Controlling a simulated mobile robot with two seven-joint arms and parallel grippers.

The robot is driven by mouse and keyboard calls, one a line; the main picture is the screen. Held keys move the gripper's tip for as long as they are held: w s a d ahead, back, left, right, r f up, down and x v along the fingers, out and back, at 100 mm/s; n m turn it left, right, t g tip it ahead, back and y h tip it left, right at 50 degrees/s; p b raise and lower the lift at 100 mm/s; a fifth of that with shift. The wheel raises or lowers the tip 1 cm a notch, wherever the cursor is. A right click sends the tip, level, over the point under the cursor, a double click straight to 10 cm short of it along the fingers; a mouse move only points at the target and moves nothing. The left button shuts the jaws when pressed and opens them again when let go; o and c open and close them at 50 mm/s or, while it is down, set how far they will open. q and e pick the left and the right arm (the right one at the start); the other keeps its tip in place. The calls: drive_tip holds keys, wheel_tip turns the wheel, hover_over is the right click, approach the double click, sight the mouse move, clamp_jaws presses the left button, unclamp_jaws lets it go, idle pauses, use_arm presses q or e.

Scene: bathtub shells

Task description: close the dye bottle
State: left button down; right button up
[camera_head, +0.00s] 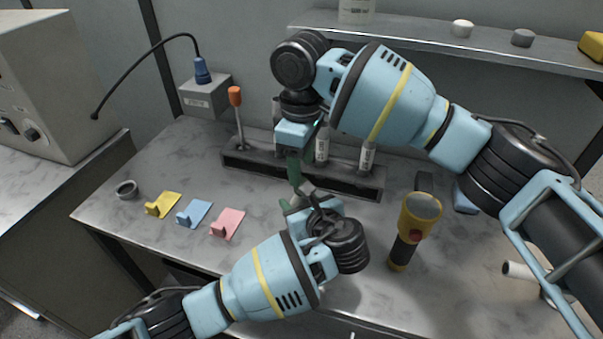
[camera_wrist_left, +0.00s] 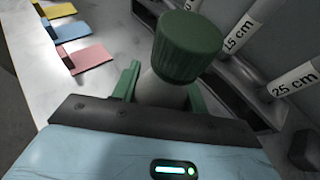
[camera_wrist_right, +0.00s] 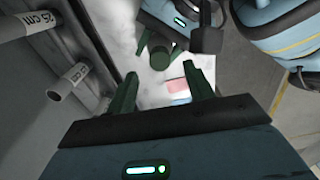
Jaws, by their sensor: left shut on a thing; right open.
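The dye bottle (camera_wrist_left: 160,92) is pale with a ribbed dark green cap (camera_wrist_left: 187,48) on its top. I cannot tell how tightly the cap sits. My left gripper (camera_wrist_left: 162,88) is shut on the bottle's body, its green fingers on either side, with the cap above them. In the head view my left gripper (camera_head: 290,204) is over the table's middle. My right gripper (camera_head: 294,168) points down just above it. In the right wrist view, the cap (camera_wrist_right: 160,57) shows beyond and between the right gripper's (camera_wrist_right: 162,80) open fingers, which appear clear of it. The arms largely hide the bottle in the head view.
A dark rack (camera_head: 255,166) with marked tubes stands behind the grippers. Yellow (camera_head: 163,204), blue (camera_head: 194,213) and pink (camera_head: 228,222) hooks lie left. A yellow flashlight (camera_head: 412,225) stands right. A shelf (camera_head: 430,42) runs above the back. The table's front left is clear.

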wheel_tip(320, 180, up, 8)
drive_tip(key=shift+f, duration=0.1)
idle(0.4)
use_arm(q)
drive_tip(key=c, duration=0.7)
unclamp_jaws()
drive_tip(key=v, duration=0.8)
use_arm(e)
drive_tip(key=shift+f, duration=0.1)
